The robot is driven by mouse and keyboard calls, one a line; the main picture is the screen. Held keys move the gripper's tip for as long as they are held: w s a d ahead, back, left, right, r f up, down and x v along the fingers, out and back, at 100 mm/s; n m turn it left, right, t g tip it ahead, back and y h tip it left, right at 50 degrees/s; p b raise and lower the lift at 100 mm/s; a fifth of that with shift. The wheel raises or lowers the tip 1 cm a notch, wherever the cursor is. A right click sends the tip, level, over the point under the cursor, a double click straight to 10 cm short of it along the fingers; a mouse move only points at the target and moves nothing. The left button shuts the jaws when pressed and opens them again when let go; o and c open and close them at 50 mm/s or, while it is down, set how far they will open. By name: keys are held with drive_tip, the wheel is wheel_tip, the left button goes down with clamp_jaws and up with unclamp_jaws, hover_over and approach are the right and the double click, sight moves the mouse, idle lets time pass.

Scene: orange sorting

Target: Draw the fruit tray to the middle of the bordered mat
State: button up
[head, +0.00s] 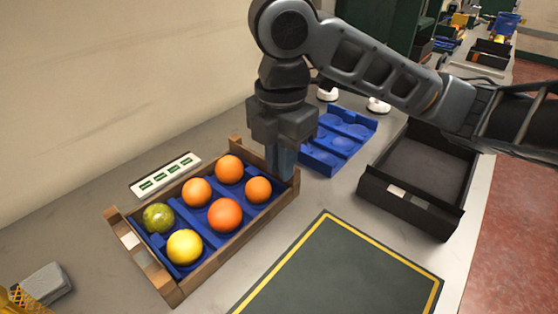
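The fruit tray (232,247) is a wooden crate with a blue liner, left of the mat. It holds several oranges, a yellow fruit (184,247) and a greenish fruit (159,217). The bordered mat (350,268) is dark green with a yellow border, its near part cut off by the frame; its middle is bare. My gripper (282,178) points down at the tray's far right end, its fingers at the end wall. I cannot tell whether the fingers grip that wall or only touch it.
An empty blue liner (338,140) lies behind the tray. A black open bin (418,175) stands behind the mat on the right. A white strip with green marks (166,175) lies beside the tray near the wall. A grey block (42,285) is at the lower left.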

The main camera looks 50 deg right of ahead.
sight(281, 197)
drive_tip(key=shift+f, duration=0.1)
drive_tip(key=shift+f, duration=3.8)
clamp_jaws()
